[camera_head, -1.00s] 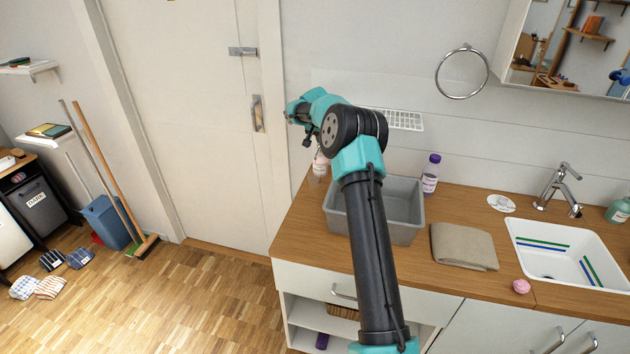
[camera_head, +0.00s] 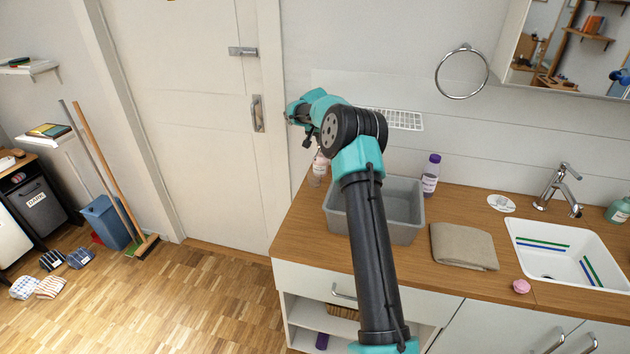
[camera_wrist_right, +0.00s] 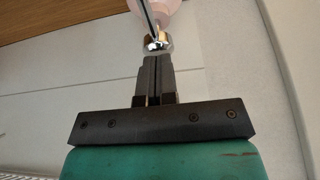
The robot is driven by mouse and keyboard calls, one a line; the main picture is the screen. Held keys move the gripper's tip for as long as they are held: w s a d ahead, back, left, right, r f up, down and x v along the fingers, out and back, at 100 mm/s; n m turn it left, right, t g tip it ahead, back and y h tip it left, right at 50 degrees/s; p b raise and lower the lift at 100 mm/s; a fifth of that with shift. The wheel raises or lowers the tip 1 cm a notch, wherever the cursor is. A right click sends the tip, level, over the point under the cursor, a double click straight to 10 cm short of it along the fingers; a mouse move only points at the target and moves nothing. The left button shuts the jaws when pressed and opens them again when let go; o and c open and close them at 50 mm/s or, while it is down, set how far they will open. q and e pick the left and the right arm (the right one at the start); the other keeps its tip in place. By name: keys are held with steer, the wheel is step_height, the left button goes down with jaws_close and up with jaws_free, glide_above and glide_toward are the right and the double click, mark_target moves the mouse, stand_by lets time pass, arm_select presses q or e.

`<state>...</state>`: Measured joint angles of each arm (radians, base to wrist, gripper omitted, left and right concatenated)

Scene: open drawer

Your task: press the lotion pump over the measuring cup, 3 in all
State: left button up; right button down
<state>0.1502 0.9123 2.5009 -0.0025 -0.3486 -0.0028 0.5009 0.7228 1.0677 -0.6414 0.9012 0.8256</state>
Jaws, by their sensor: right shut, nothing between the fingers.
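A pale pink bottle (camera_head: 321,166), which looks like the lotion pump, stands at the left end of the wooden counter, partly hidden by my right arm. In the right wrist view the pink body (camera_wrist_right: 174,12) is at the top edge, with a shiny silver collar (camera_wrist_right: 158,44) and a thin metal rod. My right gripper (camera_wrist_right: 152,60) is shut and empty, its fingertips close to the collar; I cannot tell whether they touch. I cannot make out a measuring cup clearly. My left gripper is not in view.
A grey basin (camera_head: 403,205) stands right of the bottle, with a purple-capped bottle (camera_head: 431,175) behind it. A folded beige towel (camera_head: 463,247), a pink ball-like item (camera_head: 521,286) and a white sink (camera_head: 562,262) lie further right. A white wire rack (camera_head: 402,119) is on the wall.

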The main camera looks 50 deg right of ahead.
steer(key=shift+r, duration=1)
steer(key=shift+f, duration=0.4)
steer(key=shift+f, duration=0.35)
steer(key=shift+f, duration=0.85)
steer(key=shift+r, duration=1.6)
